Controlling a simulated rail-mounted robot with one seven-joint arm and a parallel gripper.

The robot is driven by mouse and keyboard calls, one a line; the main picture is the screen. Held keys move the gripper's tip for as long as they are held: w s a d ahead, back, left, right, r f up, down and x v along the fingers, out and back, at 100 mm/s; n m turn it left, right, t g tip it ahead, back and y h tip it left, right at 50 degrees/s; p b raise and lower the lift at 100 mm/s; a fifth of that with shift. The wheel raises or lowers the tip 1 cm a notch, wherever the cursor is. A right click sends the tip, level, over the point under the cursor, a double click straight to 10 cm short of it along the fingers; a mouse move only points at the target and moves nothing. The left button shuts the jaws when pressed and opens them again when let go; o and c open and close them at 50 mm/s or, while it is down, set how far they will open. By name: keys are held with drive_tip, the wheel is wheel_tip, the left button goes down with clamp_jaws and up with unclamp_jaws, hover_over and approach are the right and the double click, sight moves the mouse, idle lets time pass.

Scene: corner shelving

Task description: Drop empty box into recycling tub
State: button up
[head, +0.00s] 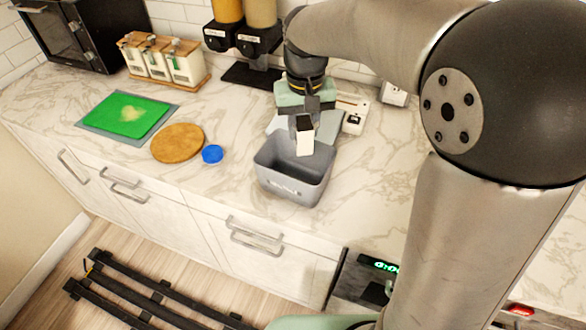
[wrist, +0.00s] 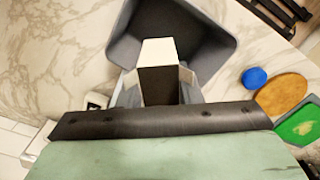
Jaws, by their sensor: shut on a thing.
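My gripper (head: 307,106) is shut on a small box (head: 304,143) with a white face and a dark top. It holds the box upright over the grey recycling tub (head: 292,190), which stands on the marble counter near its front edge. In the wrist view the box (wrist: 158,54) shows a white face and a darker side between the fingers, with the open tub (wrist: 222,42) behind it. The lower part of the box overlaps the tub's opening; I cannot tell exactly how far it is above or inside the rim.
A blue lid (head: 212,154), a round wooden board (head: 177,143) and a green cutting board (head: 128,115) lie left of the tub. White canisters (head: 163,60) and dispensers (head: 243,30) stand at the back. A white device (head: 352,115) sits right of my gripper.

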sight(304, 142)
wheel_tip(304, 142, down, 5)
drive_tip(key=b, duration=0.3)
drive_tip(key=shift+r, duration=0.1)
drive_tip(key=o, duration=1)
wheel_tip(304, 142, up, 17)
drive_tip(key=shift+r, duration=0.2)
drive_tip(key=shift+d, duration=0.1)
